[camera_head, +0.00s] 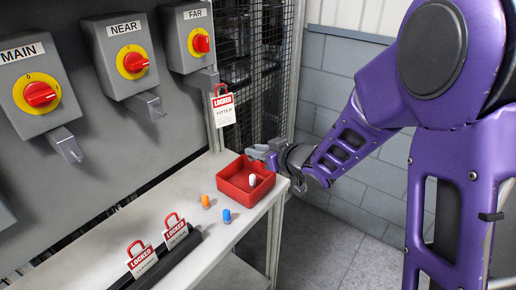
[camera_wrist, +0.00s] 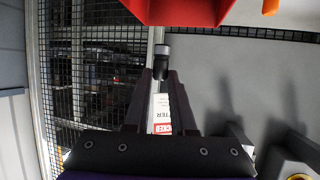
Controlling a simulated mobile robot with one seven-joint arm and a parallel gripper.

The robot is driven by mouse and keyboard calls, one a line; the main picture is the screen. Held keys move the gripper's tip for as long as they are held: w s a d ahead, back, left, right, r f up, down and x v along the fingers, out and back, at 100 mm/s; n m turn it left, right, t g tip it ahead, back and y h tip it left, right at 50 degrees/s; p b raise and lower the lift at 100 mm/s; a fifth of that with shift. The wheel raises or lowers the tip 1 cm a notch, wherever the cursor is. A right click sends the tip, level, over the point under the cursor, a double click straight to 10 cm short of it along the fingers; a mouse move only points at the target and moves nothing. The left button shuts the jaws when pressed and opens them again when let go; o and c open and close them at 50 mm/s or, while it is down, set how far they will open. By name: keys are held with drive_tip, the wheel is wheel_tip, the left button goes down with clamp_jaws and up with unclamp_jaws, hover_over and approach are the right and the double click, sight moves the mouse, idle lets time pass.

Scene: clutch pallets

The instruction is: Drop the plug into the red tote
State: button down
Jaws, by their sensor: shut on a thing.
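The red tote (camera_head: 232,190) stands at the far right end of the pale bench, and one wall of it shows at the top of the wrist view (camera_wrist: 180,10). A small white cylinder (camera_head: 252,180) shows inside it. My gripper (camera_head: 258,153) is at the tote's back right rim, reaching in from the right. In the wrist view my gripper (camera_wrist: 160,78) is shut on a small plug (camera_wrist: 161,52) with a grey end and a dark body. In the head view I cannot make out the held plug clearly against my fingers.
An orange piece (camera_head: 205,201) and a blue piece (camera_head: 227,215) stand on the bench in front of the tote. Tagged red padlocks (camera_head: 142,258) are by a black rail. A locked tag (camera_head: 223,108) hangs from the FAR switch box (camera_head: 190,40) close behind the tote.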

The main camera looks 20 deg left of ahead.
drive_tip(key=shift+f+b, duration=0.9)
drive_tip(key=shift+f, duration=2)
drive_tip(key=c, duration=0.7)
unclamp_jaws()
drive_tip(key=shift+d, duration=0.1)
drive_tip(key=shift+b+v, duration=1.2)
drive_tip(key=shift+v, duration=7.45)
drive_tip(key=shift+r, duration=0.1)
